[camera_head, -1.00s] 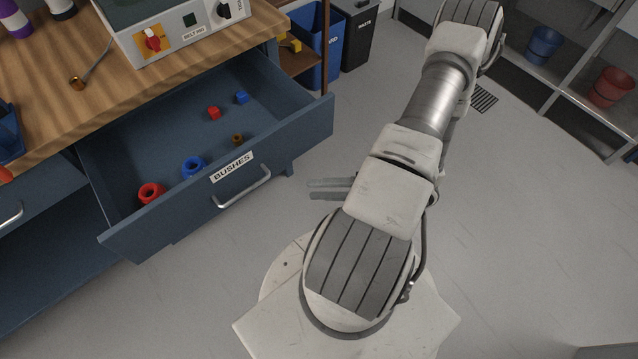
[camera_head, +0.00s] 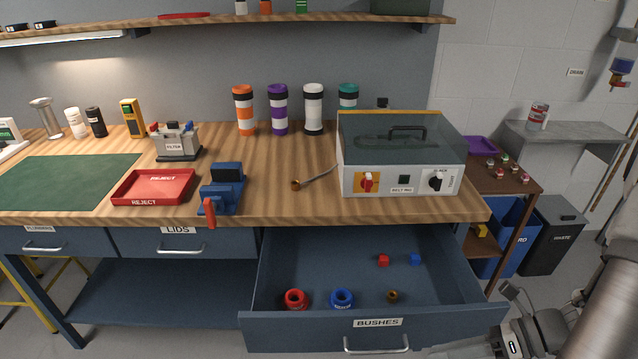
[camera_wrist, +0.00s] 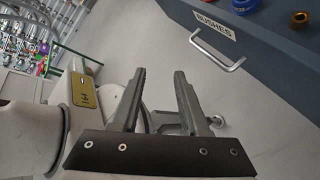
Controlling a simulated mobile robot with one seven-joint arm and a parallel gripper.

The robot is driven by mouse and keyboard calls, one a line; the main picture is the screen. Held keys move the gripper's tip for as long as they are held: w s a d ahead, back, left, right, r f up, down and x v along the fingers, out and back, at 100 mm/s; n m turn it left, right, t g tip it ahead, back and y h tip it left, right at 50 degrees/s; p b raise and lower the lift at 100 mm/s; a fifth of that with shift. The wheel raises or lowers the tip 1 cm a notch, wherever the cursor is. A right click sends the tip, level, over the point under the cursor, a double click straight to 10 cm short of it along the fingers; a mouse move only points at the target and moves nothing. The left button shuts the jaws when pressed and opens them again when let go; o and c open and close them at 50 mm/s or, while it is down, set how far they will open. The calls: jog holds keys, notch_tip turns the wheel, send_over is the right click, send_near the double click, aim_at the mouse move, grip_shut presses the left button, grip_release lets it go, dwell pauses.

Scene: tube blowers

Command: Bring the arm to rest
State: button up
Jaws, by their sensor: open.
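My gripper (camera_wrist: 158,100) shows in the wrist view with its two fingers apart and nothing between them. It hangs in front of the open drawer labelled BUSHES, whose front and handle (camera_wrist: 218,50) lie beyond it at the upper right. In the head view my arm (camera_head: 600,315) stands at the lower right, beside the right end of the drawer (camera_head: 285,332). The fingertips cannot be made out in that view.
The pulled-out drawer holds a red ring (camera_head: 296,299), a blue ring (camera_head: 342,299), a small brown bush (camera_head: 392,297) and two small cubes. The workbench (camera_head: 270,208) carries a machine (camera_head: 400,155). Blue and black bins (camera_head: 553,238) stand right of the bench.

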jog(key=a+r+n+t+h+p, duration=0.1)
jog(key=a+r+n+h, duration=0.2)
jog(key=r+n, duration=0.5)
jog(key=s+a+r+n+t+h+p, duration=0.1)
jog(key=a+r+n+h, duration=0.1)
jog(key=r+n+h, duration=0.3)
jog(key=s+a+r+n+t+h+p, duration=0.1)
jog(key=a+r+n+h, duration=0.2)
jog(key=r+n, duration=1)
jog(key=n, duration=0.3)
jog(key=shift+a+r+t+h+p, duration=0.15)
jog(key=shift+a+t+h+p, duration=0.15)
jog(key=shift+a+h, duration=0.1)
